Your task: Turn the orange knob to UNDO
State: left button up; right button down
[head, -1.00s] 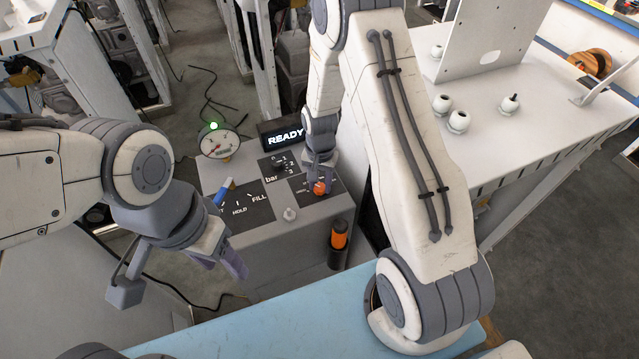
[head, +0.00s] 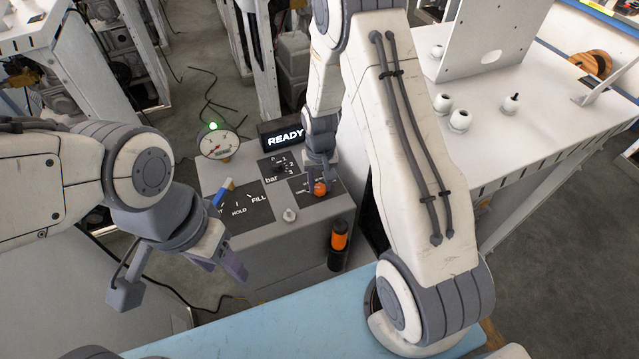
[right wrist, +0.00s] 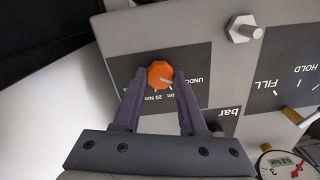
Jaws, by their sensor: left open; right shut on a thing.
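The orange knob (head: 320,188) sits on a dark label plate on top of the grey dispenser box. In the right wrist view the orange knob (right wrist: 160,74) lies between the fingertips, with its pale pointer mark toward the lower right. The word UNDO (right wrist: 196,80) is printed to the right of it, and "20 Nm" stands below it. My right gripper (right wrist: 160,80) is shut on the knob from above; it also shows in the head view (head: 320,180). My left gripper (head: 222,262) is open and empty, in front of the box's left side.
The box also bears a lit READY display (head: 285,138), a gauge (head: 219,144) with a green light, a blue-handled lever (head: 222,192), a black bar knob (head: 280,166) and a metal hex fitting (head: 289,215). An orange-and-black cylinder (head: 338,240) is on the front face.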

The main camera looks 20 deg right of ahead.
aim_at(320, 188)
jog(key=shift+c, duration=2.3)
grip_release()
jog(key=shift+r, duration=0.15)
notch_tip(320, 188, up, 10)
jog(key=b, duration=0.1)
jog(key=shift+r+b, duration=0.15)
jog(key=shift+b, duration=0.15)
